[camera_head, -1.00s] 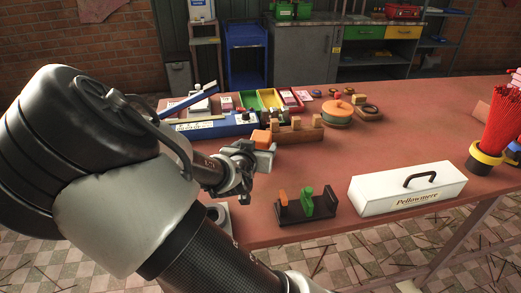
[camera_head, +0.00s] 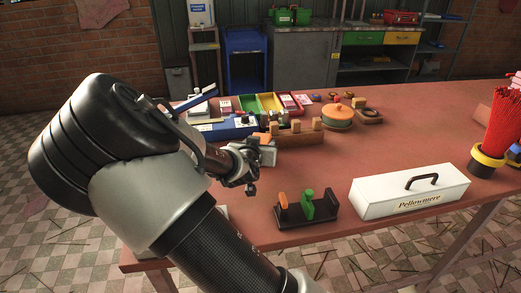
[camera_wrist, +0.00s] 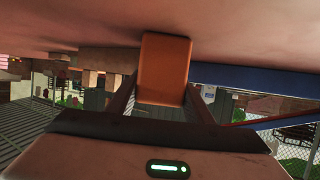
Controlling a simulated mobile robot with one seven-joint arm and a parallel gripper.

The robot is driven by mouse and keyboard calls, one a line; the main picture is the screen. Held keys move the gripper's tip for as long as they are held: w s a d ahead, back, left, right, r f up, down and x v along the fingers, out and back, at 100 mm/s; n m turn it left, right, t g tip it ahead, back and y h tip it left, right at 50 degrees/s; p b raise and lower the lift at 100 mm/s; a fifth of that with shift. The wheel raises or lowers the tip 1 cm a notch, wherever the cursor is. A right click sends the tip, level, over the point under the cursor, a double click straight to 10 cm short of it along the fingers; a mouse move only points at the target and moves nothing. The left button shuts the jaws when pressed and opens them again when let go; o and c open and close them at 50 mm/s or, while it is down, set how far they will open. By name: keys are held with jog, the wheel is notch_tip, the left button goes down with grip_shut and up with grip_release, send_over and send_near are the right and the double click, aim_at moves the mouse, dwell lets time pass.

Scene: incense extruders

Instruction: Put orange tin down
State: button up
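The orange tin (camera_wrist: 163,70) is between the two fingers of my gripper (camera_wrist: 162,100) in the wrist view. The fingers appear to be closed against its sides. The wrist picture is upside down, with the tabletop along its upper edge and the tin's end close to it. I cannot tell whether the tin touches the table. In the head view my gripper (camera_head: 266,154) is low over the table, in front of a wooden rack (camera_head: 300,138). Only a bit of orange shows behind the gripper there; most of the tin is hidden.
A blue tray (camera_head: 215,132) lies behind my gripper at left. A black stand (camera_head: 306,220) with orange and green pieces and a white toolbox (camera_head: 410,194) stand nearer the front edge. A round orange-and-green container (camera_head: 338,117) is beyond the rack. The table's middle right is clear.

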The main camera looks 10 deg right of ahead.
jog(key=c, duration=0.4)
notch_tip(320, 180, up, 9)
jog(key=p, duration=0.3)
jog(key=shift+s+d+r, duration=0.1)
jog(key=shift+d+r, duration=0.05)
jog(key=shift+r, duration=0.15)
jog(key=shift+s+d, duration=0.15)
jog(key=shift+d, duration=0.3)
jog(key=shift+s+d+f+n+y, duration=0.1)
jog(key=shift+s+d+n+y, duration=0.15)
jog(key=shift+n+y, duration=0.2)
jog(key=shift+s+d+n+t+y, duration=0.15)
jog(key=shift+n+t+y, duration=0.2)
jog(key=shift+y, duration=0.2)
notch_tip(320, 180, up, 20)
jog(key=s+a+f+n+y+p, duration=0.1)
jog(key=s+a+n+y+p, duration=0.15)
jog(key=p, duration=1.45)
jog(key=shift+y, duration=0.25)
jog(key=s+f, duration=0.2)
jog(key=f, duration=0.2)
jog(key=s+f, duration=0.2)
jog(key=f, duration=0.2)
jog(key=s+f, duration=0.2)
jog(key=f, duration=0.2)
jog(key=shift+d+f, duration=0.2)
jog(key=shift+f, duration=0.15)
jog(key=shift+a, duration=0.15)
